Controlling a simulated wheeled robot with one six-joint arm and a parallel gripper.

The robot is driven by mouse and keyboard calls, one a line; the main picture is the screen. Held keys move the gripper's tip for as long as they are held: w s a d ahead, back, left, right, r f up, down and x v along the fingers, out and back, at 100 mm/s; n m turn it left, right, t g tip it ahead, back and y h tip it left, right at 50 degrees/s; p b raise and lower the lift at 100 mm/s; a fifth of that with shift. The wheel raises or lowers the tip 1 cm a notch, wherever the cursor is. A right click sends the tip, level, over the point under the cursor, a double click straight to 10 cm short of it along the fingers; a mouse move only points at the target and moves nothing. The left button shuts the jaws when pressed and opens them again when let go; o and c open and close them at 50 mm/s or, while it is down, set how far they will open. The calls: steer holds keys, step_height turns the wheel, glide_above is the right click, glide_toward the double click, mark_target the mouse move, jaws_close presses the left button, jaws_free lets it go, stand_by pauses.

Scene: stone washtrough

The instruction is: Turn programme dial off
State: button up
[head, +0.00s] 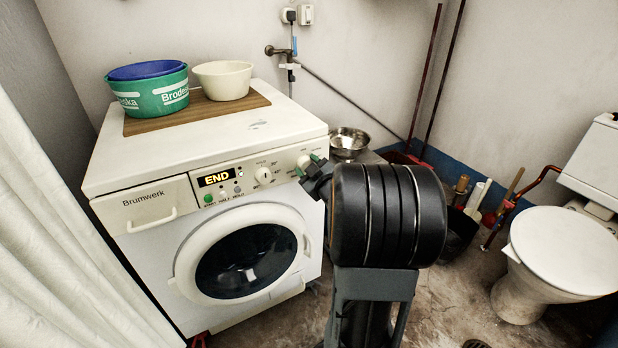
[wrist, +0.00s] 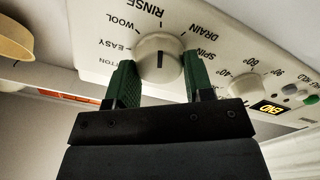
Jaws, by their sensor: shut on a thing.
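The programme dial is a round cream knob (wrist: 160,46) on the washing machine's panel, ringed by the words COTTON, EASY, WOOL, RINSE, DRAIN and SPIN. A short dark line marks its face, roughly upright in the wrist view. I cannot read an off mark. My gripper (wrist: 158,66) has one green finger on each side of the dial and is shut on it. In the head view the dial (head: 303,161) is partly hidden by my gripper (head: 310,166). The washing machine (head: 130,165) shows END on its display (head: 216,179).
A temperature dial (head: 263,175) sits beside the programme dial, near small buttons (head: 222,194). Green and blue basins (head: 150,92) and a cream bowl (head: 223,80) stand on top of the machine. A metal bowl (head: 348,143) is behind my arm. A toilet (head: 555,255) stands right.

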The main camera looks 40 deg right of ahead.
steer(key=shift+d+f+n+b, duration=0.15)
steer(key=shift+n+b, duration=1.45)
steer(key=shift+n, duration=3.65)
steer(key=shift+a+f+n+b, duration=0.15)
steer(key=shift+n+b, duration=1.45)
steer(key=shift+n, duration=3.7)
steer(key=shift+d+f+n+b, duration=0.15)
steer(key=shift+n+b, duration=1.45)
steer(key=shift+n, duration=3.65)
steer(key=o, duration=0.9)
steer(key=shift+r, duration=0.1)
